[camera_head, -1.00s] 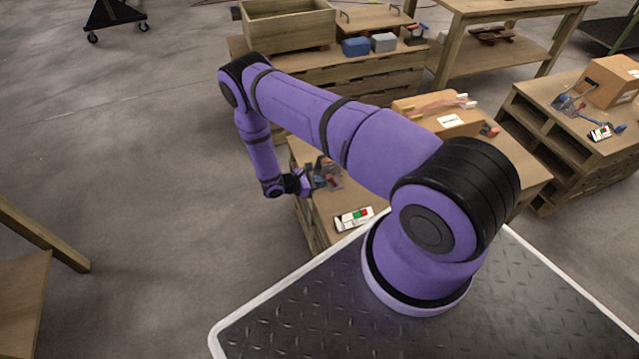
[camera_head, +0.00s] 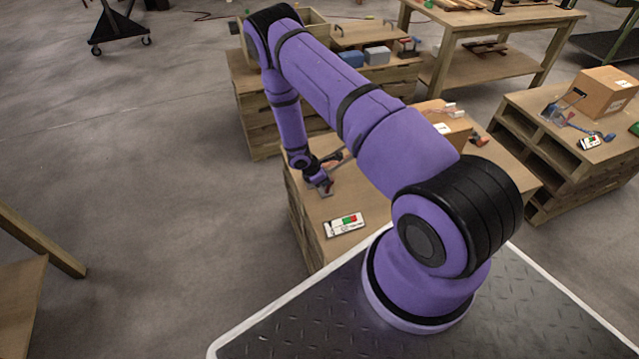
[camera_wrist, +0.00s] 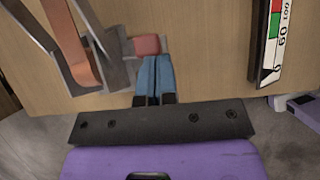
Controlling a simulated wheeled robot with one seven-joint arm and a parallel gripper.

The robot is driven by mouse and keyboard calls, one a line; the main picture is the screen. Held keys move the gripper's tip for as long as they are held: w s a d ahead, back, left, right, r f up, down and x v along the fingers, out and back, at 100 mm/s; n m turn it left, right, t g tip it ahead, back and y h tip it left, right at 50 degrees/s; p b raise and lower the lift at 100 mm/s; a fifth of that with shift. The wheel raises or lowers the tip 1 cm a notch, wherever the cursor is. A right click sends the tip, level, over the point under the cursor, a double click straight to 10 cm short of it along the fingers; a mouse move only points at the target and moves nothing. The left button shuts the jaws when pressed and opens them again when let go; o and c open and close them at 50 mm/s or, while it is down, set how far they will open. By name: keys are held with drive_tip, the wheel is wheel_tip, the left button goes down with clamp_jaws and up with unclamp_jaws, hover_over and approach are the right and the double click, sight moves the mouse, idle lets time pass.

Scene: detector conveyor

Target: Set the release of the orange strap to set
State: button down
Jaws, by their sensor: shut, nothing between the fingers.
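In the wrist view, the orange strap (camera_wrist: 72,42) runs through a grey metal ratchet frame (camera_wrist: 103,77) on the wooden top. A small red tab (camera_wrist: 147,45), which looks like the release, lies at the right side of the frame. My gripper (camera_wrist: 156,58) is shut and empty, with its blue fingertips right at the tab's near edge; I cannot tell if they touch it. In the head view my gripper (camera_head: 324,187) is down at the ratchet and hides most of it.
A white card with green and red marks (camera_head: 344,224) lies on the near pallet, right of my gripper. A cardboard box (camera_head: 445,122) stands behind. Another pallet at right holds a blue strap (camera_head: 584,130) and a box (camera_head: 606,92). Open floor lies left.

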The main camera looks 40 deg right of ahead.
drive_tip(key=shift+d+r, duration=0.1)
drive_tip(key=shift+r, duration=0.05)
drive_tip(key=shift+r, duration=0.7)
drive_tip(key=v, duration=1.3)
drive_tip(key=shift+a, duration=0.25)
drive_tip(key=shift+w+f, duration=0.1)
drive_tip(key=shift+w, duration=0.05)
